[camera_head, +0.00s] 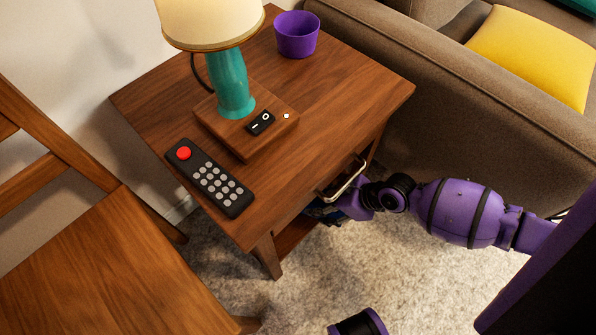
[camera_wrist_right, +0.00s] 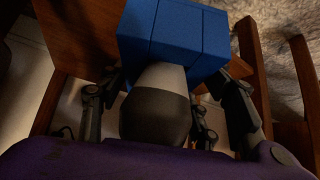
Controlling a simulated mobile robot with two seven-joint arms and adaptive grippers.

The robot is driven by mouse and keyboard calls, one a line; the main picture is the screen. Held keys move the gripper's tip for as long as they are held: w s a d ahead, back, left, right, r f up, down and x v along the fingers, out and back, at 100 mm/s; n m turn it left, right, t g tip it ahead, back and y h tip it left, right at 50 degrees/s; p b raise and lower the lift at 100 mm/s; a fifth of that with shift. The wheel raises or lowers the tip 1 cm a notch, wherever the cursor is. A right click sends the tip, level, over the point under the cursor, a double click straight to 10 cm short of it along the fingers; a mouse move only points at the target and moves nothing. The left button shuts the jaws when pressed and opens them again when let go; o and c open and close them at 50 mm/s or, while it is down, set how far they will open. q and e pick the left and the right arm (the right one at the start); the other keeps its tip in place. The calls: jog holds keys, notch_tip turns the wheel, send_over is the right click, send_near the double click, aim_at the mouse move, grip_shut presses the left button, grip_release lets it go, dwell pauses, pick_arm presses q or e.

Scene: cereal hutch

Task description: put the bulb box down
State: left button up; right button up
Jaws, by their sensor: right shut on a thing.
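The bulb box is a blue box (camera_wrist_right: 176,30) at the top of the right wrist view, between the fingers of my right gripper (camera_wrist_right: 166,82). The gripper is shut on it. A pale and dark grey rounded shape (camera_wrist_right: 156,112) in front of the box hides part of it; I cannot tell what it is. In the head view my right gripper (camera_head: 338,207) is low beside the wooden side table (camera_head: 350,82), just below the drawer handle (camera_head: 345,183), with its fingers mostly hidden under the table edge. The box is largely hidden there. My left gripper is not in view.
On the table stand a lamp (camera_head: 232,85) with a switch on its base, a remote (camera_head: 210,178) and a purple cup (camera_head: 296,35). A lower shelf (camera_head: 296,236) shows under the tabletop. A wooden chair (camera_head: 110,265) is at left, a brown sofa (camera_head: 440,85) at right.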

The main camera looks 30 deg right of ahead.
jog(key=w+a, duration=0.5)
jog(key=w, duration=0.1)
jog(key=shift+a+b, duration=0.15)
jog(key=shift+b, duration=0.25)
notch_tip(320, 180, down, 3)
jog(key=b, duration=0.2)
jog(key=shift+r+b, duration=0.1)
jog(key=shift+b, duration=0.2)
jog(key=shift+f+b, duration=0.35)
jog(key=shift+f, duration=0.1)
jog(key=o, duration=1.2)
jog(key=shift+f, duration=0.1)
jog(key=shift+c, duration=0.2)
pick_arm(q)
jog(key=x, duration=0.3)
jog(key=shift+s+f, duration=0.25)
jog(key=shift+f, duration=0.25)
pick_arm(e)
jog(key=shift+o, duration=0.3)
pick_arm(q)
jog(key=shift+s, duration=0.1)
